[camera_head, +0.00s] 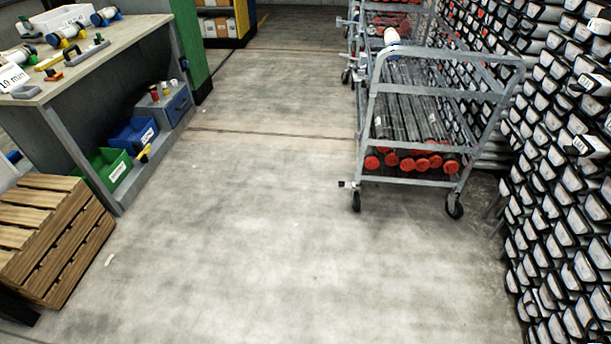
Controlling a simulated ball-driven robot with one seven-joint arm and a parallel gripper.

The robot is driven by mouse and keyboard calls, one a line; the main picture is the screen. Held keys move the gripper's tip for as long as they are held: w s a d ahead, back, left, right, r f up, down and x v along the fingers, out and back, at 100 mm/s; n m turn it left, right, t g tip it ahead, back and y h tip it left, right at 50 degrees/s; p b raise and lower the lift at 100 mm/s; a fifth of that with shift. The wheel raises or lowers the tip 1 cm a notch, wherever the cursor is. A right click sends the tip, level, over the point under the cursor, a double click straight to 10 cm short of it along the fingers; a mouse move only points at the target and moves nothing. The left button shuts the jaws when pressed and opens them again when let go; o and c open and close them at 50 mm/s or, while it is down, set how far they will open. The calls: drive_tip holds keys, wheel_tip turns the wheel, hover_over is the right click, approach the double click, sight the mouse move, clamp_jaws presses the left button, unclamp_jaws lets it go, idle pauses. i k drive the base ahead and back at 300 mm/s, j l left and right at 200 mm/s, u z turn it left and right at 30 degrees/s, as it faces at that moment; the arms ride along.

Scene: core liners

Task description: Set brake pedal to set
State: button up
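A grey metal cart (440,180) stands right of the middle in the head view, loaded with dark tubes with red end caps (405,162). Its near wheels are black casters (454,207). A second cart (398,8) stands behind the first. My gripper is not in view.
A workbench (133,33) with tools and bins is at the left. Wooden crates (52,235) stand at the lower left. A rack of many labelled liners (560,200) lines the right. The concrete floor (230,220) between is clear.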

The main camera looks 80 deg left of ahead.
sight(341, 185)
drive_tip(key=u, duration=1.95)
drive_tip(key=i+j+z, duration=0.3)
drive_tip(key=i+j, duration=0.7)
drive_tip(key=i, duration=0.5)
drive_tip(key=i+j+z, duration=0.35)
drive_tip(key=i+j, duration=1)
drive_tip(key=i, duration=0.05)
